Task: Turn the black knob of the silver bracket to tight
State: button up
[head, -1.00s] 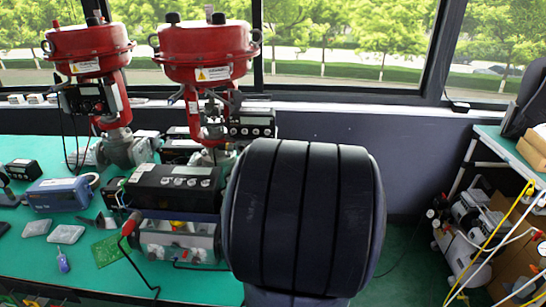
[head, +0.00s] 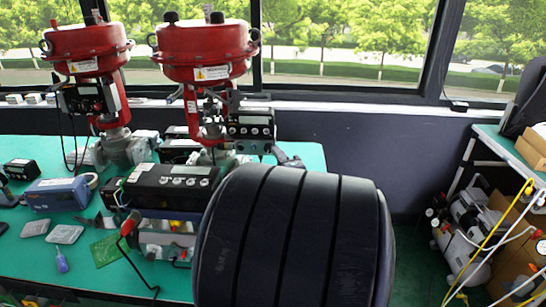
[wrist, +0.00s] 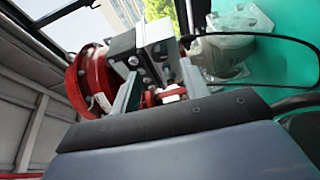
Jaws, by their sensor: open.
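The positioner (head: 251,127), a dark box with round gauges, is mounted on the right red valve (head: 205,48). In the wrist view, a silver metal block (wrist: 155,38), which may be the silver bracket, stands in front of my gripper (wrist: 160,70), with dark round fittings on its side. I cannot tell which dark part is the black knob. My gripper's two grey fingers are apart, either side of the view toward this metalwork; contact cannot be told. In the head view, only a small dark part of my gripper (head: 289,160) shows, right of and below the positioner.
My large dark arm link hides the bench's right front. A second red valve (head: 86,48) stands left. A black box (head: 172,186), a blue device (head: 62,194) and small parts crowd the green bench (head: 30,255). A side rack (head: 480,215) with hoses stands right.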

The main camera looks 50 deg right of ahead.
jog(key=v, duration=0.6)
jog(key=shift+s, duration=0.25)
jog(key=shift+a, duration=0.15)
jog(key=shift+c, duration=0.3)
